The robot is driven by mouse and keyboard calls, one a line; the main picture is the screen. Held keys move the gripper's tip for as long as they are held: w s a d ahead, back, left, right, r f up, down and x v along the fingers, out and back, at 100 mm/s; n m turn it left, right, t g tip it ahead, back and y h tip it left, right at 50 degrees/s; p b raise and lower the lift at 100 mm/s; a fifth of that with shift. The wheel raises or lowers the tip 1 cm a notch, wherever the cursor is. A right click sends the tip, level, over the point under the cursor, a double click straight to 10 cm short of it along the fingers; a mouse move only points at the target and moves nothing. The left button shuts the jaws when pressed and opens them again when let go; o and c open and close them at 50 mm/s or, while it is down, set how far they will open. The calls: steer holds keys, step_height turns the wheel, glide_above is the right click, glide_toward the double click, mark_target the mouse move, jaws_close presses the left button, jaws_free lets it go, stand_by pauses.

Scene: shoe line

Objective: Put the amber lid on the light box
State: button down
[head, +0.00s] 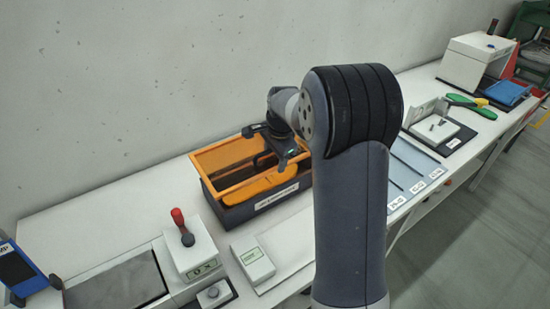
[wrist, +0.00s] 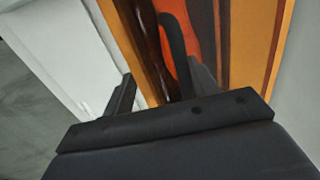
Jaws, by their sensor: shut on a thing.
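The amber lid (head: 222,153) is a see-through amber piece with a bright rim, over the dark light box (head: 246,208) with a white label. It also fills the upper right of the wrist view (wrist: 285,40). My gripper (head: 270,157) is above the lid's far right part, partly hidden by my arm in the head view. In the wrist view my gripper (wrist: 160,88) is shut on a dark curved bar that looks like the lid's handle. I cannot tell whether the lid rests fully on the box.
A white box with a red-topped lever (head: 186,258), a small white box (head: 253,262) and a blue device (head: 20,270) stand left and in front. A grey-blue mat (head: 412,170) lies to the right. The wall (head: 150,100) is close behind.

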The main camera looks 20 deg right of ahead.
step_height(320, 180, down, 9)
steer(key=b, duration=0.6)
steer(key=shift+r, duration=0.2)
steer(key=shift+c, duration=2.1)
jaws_free()
steer(key=r, duration=0.3)
steer(key=s+r, duration=0.1)
steer(key=r, duration=0.3)
steer(key=s+r+b, duration=0.1)
steer(key=r, duration=0.2)
steer(key=shift+d+r, duration=0.35)
steer(key=shift+f, duration=0.1)
